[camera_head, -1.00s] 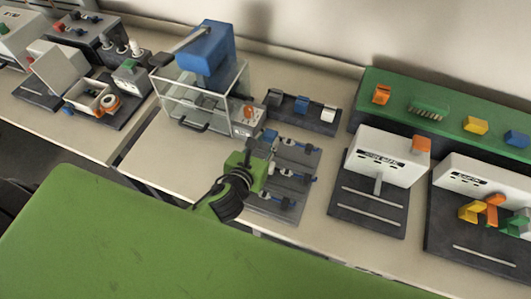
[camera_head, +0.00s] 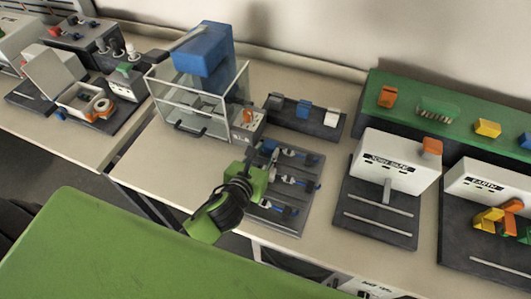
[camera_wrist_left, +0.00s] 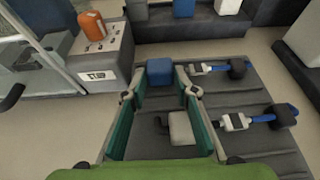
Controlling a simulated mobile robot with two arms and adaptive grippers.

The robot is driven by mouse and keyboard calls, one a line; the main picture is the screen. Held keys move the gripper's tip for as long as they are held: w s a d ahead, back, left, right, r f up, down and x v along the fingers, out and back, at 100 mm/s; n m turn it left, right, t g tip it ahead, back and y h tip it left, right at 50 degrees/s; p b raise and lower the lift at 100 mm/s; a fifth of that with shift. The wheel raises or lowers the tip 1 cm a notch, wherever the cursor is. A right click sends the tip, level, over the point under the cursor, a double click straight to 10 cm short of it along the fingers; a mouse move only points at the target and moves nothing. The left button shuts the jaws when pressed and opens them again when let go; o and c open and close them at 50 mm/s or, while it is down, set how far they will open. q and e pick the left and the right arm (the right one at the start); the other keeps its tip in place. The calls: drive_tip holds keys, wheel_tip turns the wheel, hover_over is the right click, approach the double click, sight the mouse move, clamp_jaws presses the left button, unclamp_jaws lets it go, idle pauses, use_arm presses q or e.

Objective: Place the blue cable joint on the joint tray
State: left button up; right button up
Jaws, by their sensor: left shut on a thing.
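A small blue block (camera_wrist_left: 160,72), which looks like the blue cable joint, is between the fingertips of my left gripper (camera_wrist_left: 160,90) in the left wrist view. The gripper is shut on it. In the head view the gripper (camera_head: 264,160) is over the left side of a dark grey board (camera_head: 290,222). That board holds blue cables with pale connectors and dark ends. I cannot tell whether the held block touches the board. Behind the board, a dark rack (camera_head: 325,132) carries grey, blue and white blocks. My right gripper is not in view.
A clear-walled case with a blue top (camera_head: 203,55) stands behind left. A white machine (camera_head: 395,160) on a dark base stands to the right. A green shelf (camera_head: 455,105) runs along the back right. Bare table (camera_head: 175,165) lies left of the gripper.

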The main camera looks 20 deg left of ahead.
use_arm(q)
drive_tip(key=o, duration=1.1)
drive_tip(key=shift+f, duration=0.1)
drive_tip(key=shift+o, duration=0.2)
drive_tip(key=shift+r, duration=0.2)
drive_tip(key=shift+s, duration=0.35)
drive_tip(key=v, duration=1.1)
drive_tip(key=shift+s+r+b, duration=0.1)
drive_tip(key=shift+r+b, duration=0.1)
drive_tip(key=shift+b, duration=0.15)
drive_tip(key=shift+s+f, duration=0.1)
